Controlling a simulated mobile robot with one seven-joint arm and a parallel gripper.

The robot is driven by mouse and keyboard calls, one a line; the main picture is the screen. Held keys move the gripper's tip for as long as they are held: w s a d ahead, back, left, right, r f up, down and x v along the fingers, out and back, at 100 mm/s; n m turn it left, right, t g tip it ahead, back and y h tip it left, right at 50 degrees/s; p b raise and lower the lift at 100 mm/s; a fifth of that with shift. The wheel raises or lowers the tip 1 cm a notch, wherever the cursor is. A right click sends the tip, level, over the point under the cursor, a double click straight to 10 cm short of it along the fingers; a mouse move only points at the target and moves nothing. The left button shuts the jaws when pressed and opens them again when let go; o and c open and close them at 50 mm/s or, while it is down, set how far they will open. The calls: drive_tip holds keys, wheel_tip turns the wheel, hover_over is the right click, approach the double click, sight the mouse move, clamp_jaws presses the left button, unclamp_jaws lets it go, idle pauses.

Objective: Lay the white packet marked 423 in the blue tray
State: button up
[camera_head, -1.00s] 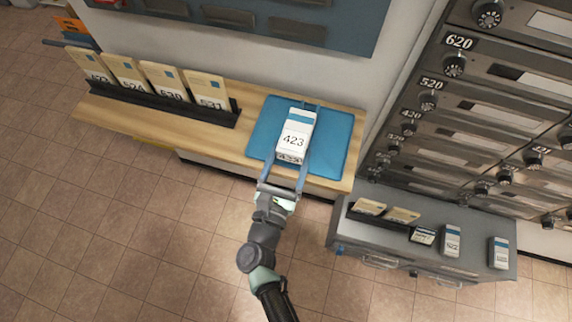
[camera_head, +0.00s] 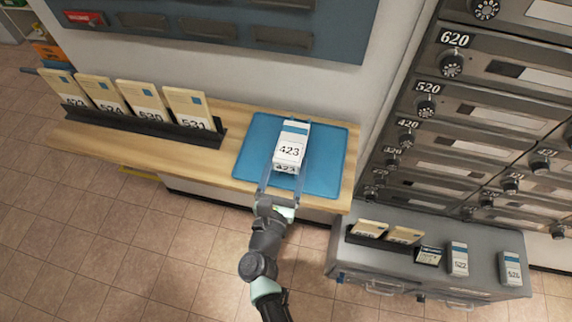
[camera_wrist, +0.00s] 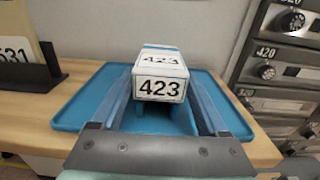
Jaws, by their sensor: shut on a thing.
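The white packet marked 423 (camera_head: 290,151) has a blue band and is held level over the blue tray (camera_head: 330,165) on the wooden shelf. My gripper (camera_head: 290,136) is shut on it, with one finger along each side. In the wrist view the packet (camera_wrist: 160,82) sits between the two fingers, its 423 end facing the camera. The tray (camera_wrist: 85,112) shows on both sides and below it. The tray looks otherwise empty. Whether the packet's underside touches the tray floor is hidden.
A black rack (camera_head: 150,125) with several tan numbered envelopes stands left of the tray. A grey cabinet (camera_head: 400,265) at lower right carries envelopes and white packets. Metal mailboxes (camera_head: 480,120) rise on the right. The wall is close behind the tray.

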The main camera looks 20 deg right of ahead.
drive_tip(key=o, duration=1.2)
drive_tip(key=shift+o, duration=0.2)
drive_tip(key=shift+s, duration=0.1)
drive_tip(key=p+v, duration=0.1)
drive_tip(key=v, duration=1.1)
drive_tip(key=shift+p, duration=0.35)
idle(0.4)
drive_tip(key=shift+r, duration=0.1)
idle(0.4)
